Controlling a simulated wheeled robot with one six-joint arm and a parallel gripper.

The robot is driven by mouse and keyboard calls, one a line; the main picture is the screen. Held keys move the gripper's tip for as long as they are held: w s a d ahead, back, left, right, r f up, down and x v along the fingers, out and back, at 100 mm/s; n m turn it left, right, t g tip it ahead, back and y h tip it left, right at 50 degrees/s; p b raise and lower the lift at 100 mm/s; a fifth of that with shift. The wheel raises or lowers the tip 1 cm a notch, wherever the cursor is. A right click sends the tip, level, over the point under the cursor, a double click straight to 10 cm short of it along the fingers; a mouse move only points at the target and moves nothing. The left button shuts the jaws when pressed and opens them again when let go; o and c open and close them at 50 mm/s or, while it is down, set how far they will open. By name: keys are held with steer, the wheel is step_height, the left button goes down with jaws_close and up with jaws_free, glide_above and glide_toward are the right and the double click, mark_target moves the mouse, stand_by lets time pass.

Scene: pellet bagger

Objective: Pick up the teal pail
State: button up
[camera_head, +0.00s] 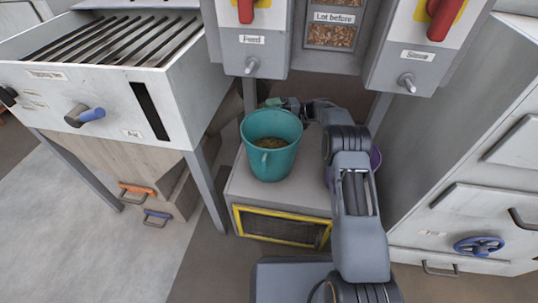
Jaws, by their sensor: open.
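My arm reaches in from the lower right, and my gripper (275,103) is open at the pail's far rim. The pail's rim and the small picture size hide how the fingers sit there, so I cannot tell whether they touch the pail.
A purple pail (376,158) stands to the right, mostly behind my arm. The platform (290,202) has a yellow-framed grille. The bagger's panel (250,58) with knobs hangs above. A slatted machine (170,75) stands left, a grey cabinet (470,205) right.

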steer(key=shift+d, duration=0.15)
steer(key=c, duration=1.1)
